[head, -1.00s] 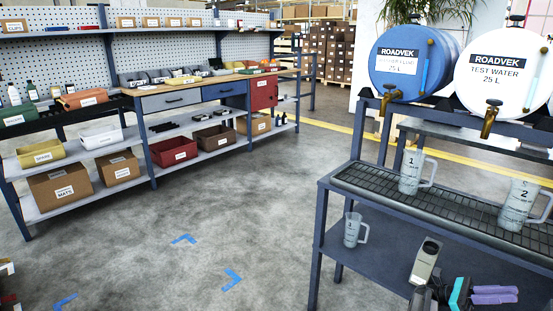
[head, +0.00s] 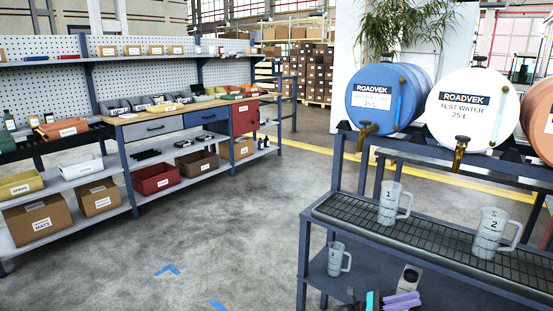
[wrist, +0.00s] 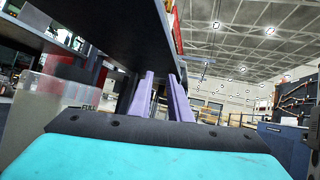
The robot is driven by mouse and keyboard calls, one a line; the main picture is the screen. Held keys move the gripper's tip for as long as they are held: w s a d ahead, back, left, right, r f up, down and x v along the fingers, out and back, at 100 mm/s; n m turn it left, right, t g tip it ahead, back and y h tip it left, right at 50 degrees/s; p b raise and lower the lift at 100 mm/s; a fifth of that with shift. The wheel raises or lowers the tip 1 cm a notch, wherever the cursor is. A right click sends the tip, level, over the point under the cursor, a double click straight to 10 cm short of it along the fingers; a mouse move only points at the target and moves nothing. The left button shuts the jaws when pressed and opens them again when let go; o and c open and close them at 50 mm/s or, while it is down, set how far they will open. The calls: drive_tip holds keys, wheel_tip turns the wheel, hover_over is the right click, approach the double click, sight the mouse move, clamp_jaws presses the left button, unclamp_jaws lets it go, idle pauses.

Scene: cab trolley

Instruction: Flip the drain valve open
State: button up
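A blue barrel (head: 385,118) and a white barrel (head: 440,125) lie on a dark rack, each with a brass tap at its lower front. The blue barrel's tap (head: 364,131) and the white barrel's tap (head: 460,146) stand above a grated shelf. I cannot tell which fitting is the drain valve, or how the tap handles are set. My gripper (head: 402,301) is low at the bottom edge of the head view, below the taps and apart from them. In the wrist view its purple fingers (wrist: 162,76) are apart with nothing between them.
Jug 1 (head: 389,204) and jug 2 (head: 490,234) stand on the grate (head: 425,240). Another jug (head: 335,261) stands on the lower shelf. An orange barrel (head: 540,118) is at the right edge. Open floor (head: 240,230) lies left of the trolley.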

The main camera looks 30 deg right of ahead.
drive_tip(key=a+f+n+t+y+p, duration=0.2)
drive_tip(key=a+f+t+p, duration=0.3)
drive_tip(key=a, duration=0.6)
drive_tip(key=a+f+n+t+y+p, duration=0.1)
drive_tip(key=a+f+t+y+p, duration=0.2)
drive_tip(key=a+f, duration=0.7)
drive_tip(key=s+a+f+m+t+y+p, duration=0.1)
drive_tip(key=s+a+f+m+y, duration=0.2)
drive_tip(key=a, duration=0.7)
drive_tip(key=s+a+f+m+t+y, duration=0.1)
drive_tip(key=s+a+f+m+y, duration=0.2)
drive_tip(key=a, duration=0.8)
drive_tip(key=s+a+f+m+t+y+p, duration=0.1)
drive_tip(key=s+a+f+m+y, duration=0.2)
drive_tip(key=a+m+y, duration=0.4)
drive_tip(key=a+f+m, duration=0.1)
drive_tip(key=a, duration=0.3)
drive_tip(key=shift+a+f+p, duration=0.2)
drive_tip(key=shift+p, duration=0.1)
